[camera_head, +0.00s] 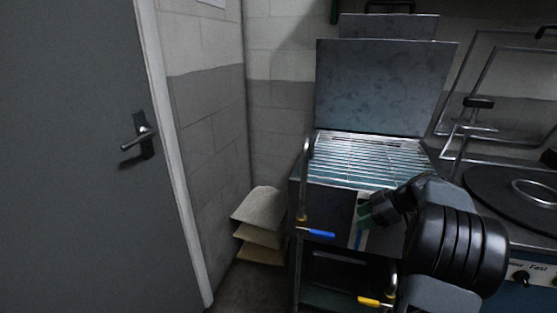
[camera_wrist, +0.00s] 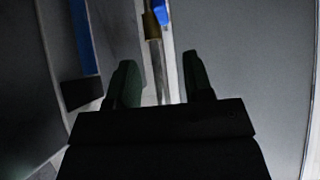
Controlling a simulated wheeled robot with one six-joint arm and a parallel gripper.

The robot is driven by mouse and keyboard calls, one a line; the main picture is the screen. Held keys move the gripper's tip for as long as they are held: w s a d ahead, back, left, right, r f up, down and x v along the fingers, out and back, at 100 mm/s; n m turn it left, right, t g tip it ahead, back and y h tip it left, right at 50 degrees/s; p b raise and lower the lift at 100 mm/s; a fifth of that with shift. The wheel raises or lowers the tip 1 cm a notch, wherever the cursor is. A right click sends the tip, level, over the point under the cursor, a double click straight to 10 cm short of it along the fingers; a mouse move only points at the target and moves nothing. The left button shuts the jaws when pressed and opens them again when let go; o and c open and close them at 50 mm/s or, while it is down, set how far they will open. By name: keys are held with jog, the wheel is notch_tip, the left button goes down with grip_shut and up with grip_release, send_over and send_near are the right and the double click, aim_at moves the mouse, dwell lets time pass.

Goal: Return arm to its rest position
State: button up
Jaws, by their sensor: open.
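My gripper (camera_head: 364,213) is in front of the metal cabinet, just below its wire rack, with the dark arm reaching in from the right. A narrow metal pipe with a blue part (camera_wrist: 162,12) lies beyond the fingertips. I cannot tell whether the fingers touch anything.
A metal cabinet with a wire rack (camera_head: 365,155) and raised lid (camera_head: 383,85) stands close around the gripper. A blue-handled valve (camera_head: 318,233) and yellow handle (camera_head: 374,302) stick out. Stacked sacks (camera_head: 260,212), a grey door (camera_head: 70,150) and a round hotplate (camera_head: 500,195) flank it.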

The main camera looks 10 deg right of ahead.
jog(key=s+a+r+m+h+p, duration=0.4)
jog(key=s+a+r+m+p, duration=0.2)
jog(key=s+a+r+p, duration=0.2)
jog(key=s+a+r+m+g+h+p, duration=0.1)
jog(key=s+a+r+m+h+p, duration=0.3)
jog(key=s+a+r+p, duration=0.4)
jog(key=a+r+m+p, duration=0.1)
jog(key=a+r+p, duration=0.4)
jog(key=p, duration=0.3)
jog(key=shift+s+r+m+p, duration=0.25)
jog(key=shift+r+m+p, duration=0.15)
jog(key=shift+r, duration=0.35)
